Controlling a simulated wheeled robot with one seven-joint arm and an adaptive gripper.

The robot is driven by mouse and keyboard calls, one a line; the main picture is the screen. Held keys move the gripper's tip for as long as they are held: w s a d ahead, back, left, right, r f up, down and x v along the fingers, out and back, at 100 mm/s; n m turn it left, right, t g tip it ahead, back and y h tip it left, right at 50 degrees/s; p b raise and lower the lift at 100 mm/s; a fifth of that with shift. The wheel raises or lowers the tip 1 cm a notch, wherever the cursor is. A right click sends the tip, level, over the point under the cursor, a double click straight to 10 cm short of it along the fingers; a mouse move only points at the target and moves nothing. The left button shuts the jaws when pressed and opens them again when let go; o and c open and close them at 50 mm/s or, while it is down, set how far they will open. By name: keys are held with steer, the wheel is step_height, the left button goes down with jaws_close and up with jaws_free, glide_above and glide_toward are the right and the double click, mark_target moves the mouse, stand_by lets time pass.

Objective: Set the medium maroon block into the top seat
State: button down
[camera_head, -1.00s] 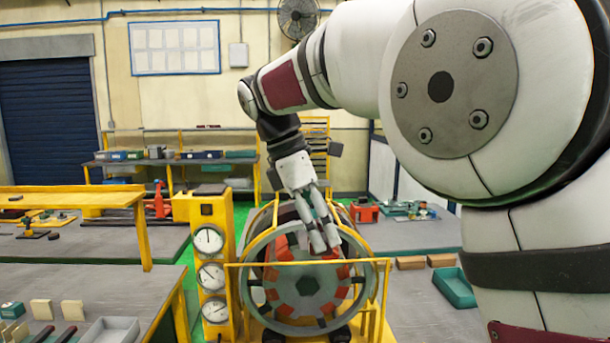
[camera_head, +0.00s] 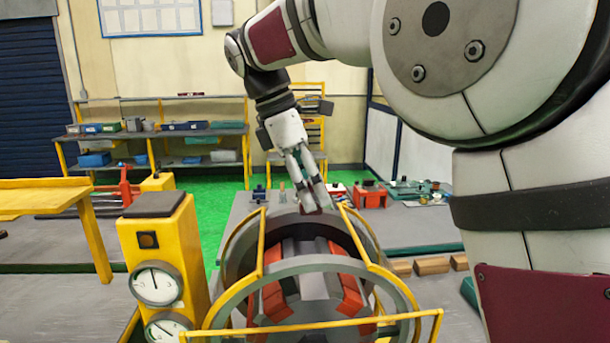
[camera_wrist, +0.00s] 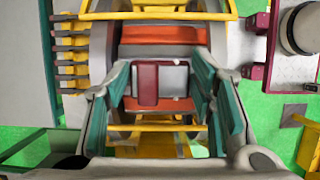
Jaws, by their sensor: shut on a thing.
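My gripper (camera_head: 318,206) hangs over the top of the stator, its fingers pointing down; it also shows in the wrist view (camera_wrist: 160,88). It is shut on the maroon block (camera_wrist: 146,84), which sits between the teal-edged fingers beside a pale grey patch. The stator (camera_head: 305,266) is a large grey ring housing with orange-red coils inside, set in a yellow frame. In the wrist view, orange-red coil pieces (camera_wrist: 163,35) lie just beyond the block. The top seat itself is hard to make out, and whether the block touches the stator cannot be told.
A yellow gauge post (camera_head: 160,255) stands close left of the stator. Yellow rails (camera_head: 375,325) cross its front. Wooden blocks (camera_head: 432,266) lie on the bench at the right. Yellow bars (camera_wrist: 70,55) flank the upper left in the wrist view.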

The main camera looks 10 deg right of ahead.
steer(key=shift+w+f, duration=0.2)
steer(key=shift+f, duration=0.15)
steer(key=shift+f+b, duration=0.55)
steer(key=shift+f, duration=3.3)
steer(key=shift+f, duration=0.2)
steer(key=shift+f, duration=1.2)
steer(key=shift+f, duration=0.25)
steer(key=c, duration=0.6)
jaws_free()
steer(key=shift+c, duration=0.2)
steer(key=shift+s+f, duration=0.1)
steer(key=shift+a, duration=0.1)
steer(key=v, duration=1.2)
